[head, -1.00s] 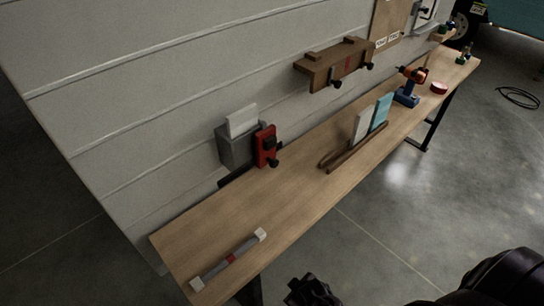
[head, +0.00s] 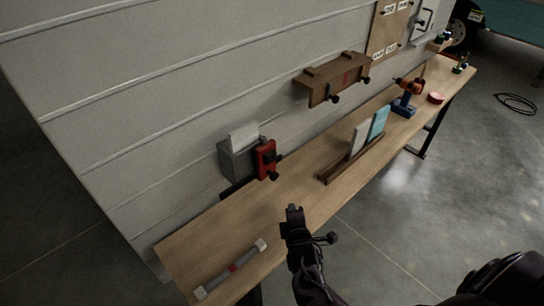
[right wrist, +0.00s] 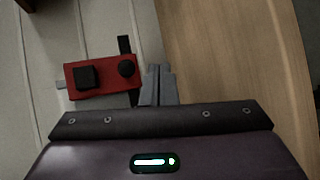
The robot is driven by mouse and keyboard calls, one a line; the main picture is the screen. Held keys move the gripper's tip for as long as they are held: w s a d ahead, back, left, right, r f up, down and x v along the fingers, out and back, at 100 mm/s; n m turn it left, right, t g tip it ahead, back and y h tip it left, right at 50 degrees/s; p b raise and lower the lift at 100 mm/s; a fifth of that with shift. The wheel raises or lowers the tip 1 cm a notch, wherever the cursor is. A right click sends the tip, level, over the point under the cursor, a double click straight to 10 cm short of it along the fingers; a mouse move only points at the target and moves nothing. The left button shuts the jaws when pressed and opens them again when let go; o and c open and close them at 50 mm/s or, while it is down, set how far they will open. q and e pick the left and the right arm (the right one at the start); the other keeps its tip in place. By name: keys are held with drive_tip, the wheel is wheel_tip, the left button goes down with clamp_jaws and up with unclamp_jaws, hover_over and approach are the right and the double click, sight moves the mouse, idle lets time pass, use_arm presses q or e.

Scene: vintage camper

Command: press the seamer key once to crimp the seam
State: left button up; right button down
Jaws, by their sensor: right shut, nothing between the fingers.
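A red unit (head: 265,158) with a black square key and a round black knob (head: 273,175) is fixed at the wall above the bench, beside a grey box (head: 239,160) holding a white block. It looks like the seamer. In the right wrist view the red unit (right wrist: 103,77) lies left of the fingertips, with its square key (right wrist: 86,77) and round knob (right wrist: 127,68) showing. My right gripper (head: 294,211) is shut and empty, in front of the bench edge and below the unit; its closed fingers also show in the right wrist view (right wrist: 157,72). It appears apart from the unit. My left gripper is out of view.
The wooden bench (head: 215,222) runs along the panelled wall. A grey bar (head: 233,268) with white ends lies at its near end. A brown wall fixture (head: 333,80) hangs above.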

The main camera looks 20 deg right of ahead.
sight(271, 158)
wheel_tip(271, 158, up, 9)
drive_tip(key=w+d+n+t+h, duration=0.2)
drive_tip(key=d+n+t+h, duration=0.1)
drive_tip(key=n, duration=0.5)
drive_tip(key=shift+f+t+h+p, duration=0.2)
drive_tip(key=shift+t+h+p, duration=0.2)
drive_tip(key=shift+t, duration=0.5)
drive_tip(key=w+a+b, duration=0.3)
drive_tip(key=w+b, duration=0.2)
drive_tip(key=w, duration=0.3)
drive_tip(key=shift+w+a, duration=0.1)
drive_tip(key=shift+w, duration=0.15)
idle(0.8)
drive_tip(key=shift+w+a, duration=0.1)
drive_tip(key=shift+w, duration=0.15)
